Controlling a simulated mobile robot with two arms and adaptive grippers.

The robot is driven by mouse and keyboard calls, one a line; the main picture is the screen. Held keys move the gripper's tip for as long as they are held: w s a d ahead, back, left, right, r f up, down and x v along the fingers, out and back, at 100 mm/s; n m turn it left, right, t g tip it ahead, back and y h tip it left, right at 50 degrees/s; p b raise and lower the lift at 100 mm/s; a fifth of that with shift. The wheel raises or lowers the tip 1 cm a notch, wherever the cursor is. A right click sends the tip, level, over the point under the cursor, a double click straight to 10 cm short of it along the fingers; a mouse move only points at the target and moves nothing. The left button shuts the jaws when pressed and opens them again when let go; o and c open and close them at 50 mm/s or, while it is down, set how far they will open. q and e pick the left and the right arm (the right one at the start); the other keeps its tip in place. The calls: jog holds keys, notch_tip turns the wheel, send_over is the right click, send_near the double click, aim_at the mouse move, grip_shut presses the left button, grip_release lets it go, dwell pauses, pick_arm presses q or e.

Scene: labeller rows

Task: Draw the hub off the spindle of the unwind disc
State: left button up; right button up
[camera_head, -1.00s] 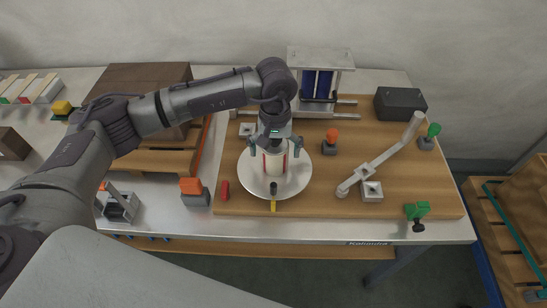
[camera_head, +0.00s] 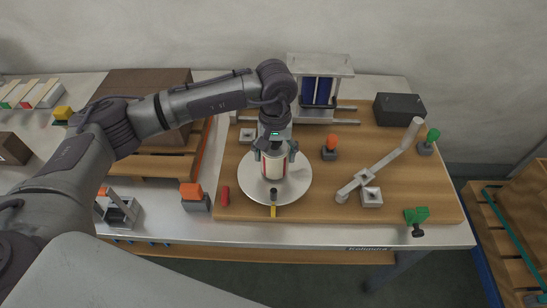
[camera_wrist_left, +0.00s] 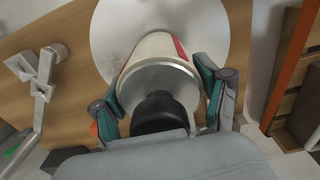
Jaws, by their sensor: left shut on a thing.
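The hub (camera_head: 274,165) is a whitish cylinder with red marks, standing upright over the middle of the white unwind disc (camera_head: 298,186). My left gripper (camera_head: 275,152) comes down from above and is shut on the hub, one finger on each side. In the left wrist view the hub (camera_wrist_left: 158,50) sits between the two teal-padded fingers (camera_wrist_left: 160,97), with the white disc (camera_wrist_left: 215,25) beyond it. A dark round part shows at the hub's near end. The spindle is hidden inside or under the hub. My right gripper is not in view.
A grey angled arm (camera_head: 383,165) stands right of the disc. An orange knob (camera_head: 331,143) is close by, a metal frame with blue panels (camera_head: 319,85) behind. A black box (camera_head: 400,106) is at back right.

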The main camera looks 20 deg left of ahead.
pick_arm(q)
jog(key=shift+r+p, duration=1.75)
jog(key=shift+r, duration=3.2)
